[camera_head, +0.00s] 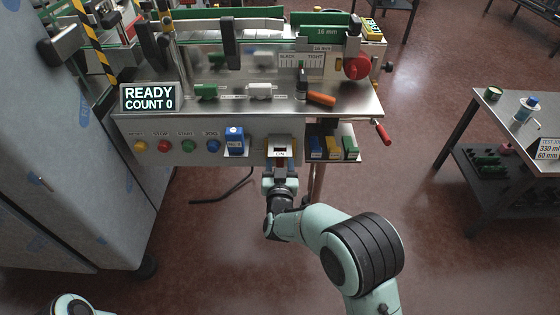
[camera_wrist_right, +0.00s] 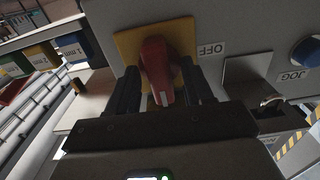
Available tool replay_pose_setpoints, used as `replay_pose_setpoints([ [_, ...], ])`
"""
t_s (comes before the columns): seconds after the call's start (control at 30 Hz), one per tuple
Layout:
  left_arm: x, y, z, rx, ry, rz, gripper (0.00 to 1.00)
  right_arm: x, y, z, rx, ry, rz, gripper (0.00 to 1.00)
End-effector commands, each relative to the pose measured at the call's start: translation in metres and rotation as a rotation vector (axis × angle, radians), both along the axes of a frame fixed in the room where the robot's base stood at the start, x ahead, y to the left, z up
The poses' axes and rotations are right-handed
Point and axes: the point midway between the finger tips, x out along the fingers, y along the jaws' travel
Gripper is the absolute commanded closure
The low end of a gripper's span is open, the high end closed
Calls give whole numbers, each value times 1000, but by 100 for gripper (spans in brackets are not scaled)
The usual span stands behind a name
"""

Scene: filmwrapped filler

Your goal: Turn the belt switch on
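The belt switch is a red rotary handle (camera_wrist_right: 161,70) on a yellow plate (camera_wrist_right: 127,46) in the right wrist view. An OFF label (camera_wrist_right: 211,49) is beside the plate on its right in that view. My right gripper (camera_wrist_right: 162,92) has one dark finger on each side of the red handle, with gaps showing, so it looks open around it. In the head view my right gripper (camera_head: 281,172) is at the panel's lower front, under an ON label (camera_head: 280,153), and it hides most of the switch. My left gripper is out of view.
A display (camera_head: 149,97) reads READY, COUNT 0. Coloured buttons (camera_head: 163,146) and a blue padlock-like block (camera_head: 235,141) are left of the switch. Blue, yellow and green blocks (camera_head: 332,147) sit on a shelf at its right. A side table (camera_head: 500,150) stands farther right.

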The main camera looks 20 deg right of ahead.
Motion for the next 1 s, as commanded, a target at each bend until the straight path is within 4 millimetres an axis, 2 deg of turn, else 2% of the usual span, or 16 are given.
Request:
replay_pose_setpoints([
  [0.2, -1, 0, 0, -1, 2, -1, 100, -2, 0, 0, -2, 1, 0, 49],
  [0.33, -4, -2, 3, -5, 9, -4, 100, -14, 4, 1, -1, 1, 1, 49],
  [0.8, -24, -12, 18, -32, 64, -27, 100, -107, 31, 1, -1, 1, 3, 49],
  [1.0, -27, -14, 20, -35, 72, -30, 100, -126, 37, 1, 0, 0, 1, 49],
])
